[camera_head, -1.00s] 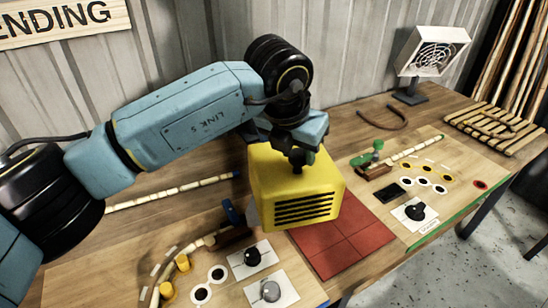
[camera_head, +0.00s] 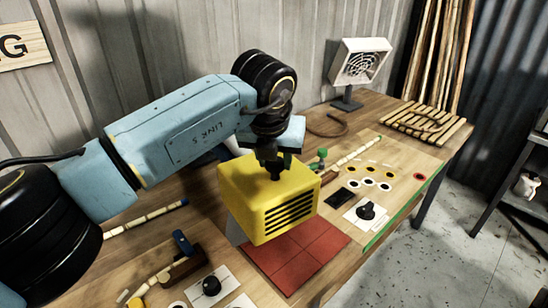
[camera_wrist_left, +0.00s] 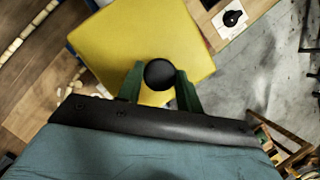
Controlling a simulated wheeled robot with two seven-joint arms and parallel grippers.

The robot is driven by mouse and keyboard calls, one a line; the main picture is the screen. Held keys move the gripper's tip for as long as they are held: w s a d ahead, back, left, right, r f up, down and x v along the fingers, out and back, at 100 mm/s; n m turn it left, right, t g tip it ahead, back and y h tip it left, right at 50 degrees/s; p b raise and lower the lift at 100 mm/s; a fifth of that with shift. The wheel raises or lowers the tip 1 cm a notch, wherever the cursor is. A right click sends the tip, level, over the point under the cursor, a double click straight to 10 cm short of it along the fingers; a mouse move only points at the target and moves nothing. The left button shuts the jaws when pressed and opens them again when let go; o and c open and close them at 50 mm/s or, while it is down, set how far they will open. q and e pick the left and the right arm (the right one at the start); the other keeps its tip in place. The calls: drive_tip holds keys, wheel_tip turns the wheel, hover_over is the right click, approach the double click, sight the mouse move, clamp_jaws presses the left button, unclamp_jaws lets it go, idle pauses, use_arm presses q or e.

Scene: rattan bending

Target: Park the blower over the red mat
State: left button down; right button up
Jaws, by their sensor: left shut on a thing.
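The blower is a yellow box (camera_head: 262,204) with dark slots on its front face. My left gripper (camera_head: 272,168) is shut on the dark knob on top of it. In the left wrist view the two green fingers (camera_wrist_left: 160,84) close on both sides of the round black knob (camera_wrist_left: 159,73), above the yellow top (camera_wrist_left: 142,38). The red mat (camera_head: 305,257) lies on the bench below and in front of the blower. The blower covers its back left part in the head view. I cannot tell the height of the gap between them. The right gripper is not in view.
A white dial panel (camera_head: 210,287) lies left of the mat, and another (camera_head: 365,213) lies to its right. A brown clamp block (camera_head: 182,266) stands behind left. A white fan (camera_head: 358,62) and a slatted rack (camera_head: 424,124) stand at the far right.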

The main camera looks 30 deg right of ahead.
use_arm(q)
drive_tip(key=c, duration=0.9)
unclamp_jaws()
drive_tip(key=shift+c, duration=0.2)
drive_tip(key=b+v, duration=0.1)
drive_tip(key=v, duration=1.2)
drive_tip(key=shift+r+b, duration=0.2)
drive_tip(key=shift+b, duration=0.2)
drive_tip(key=shift+a, duration=0.1)
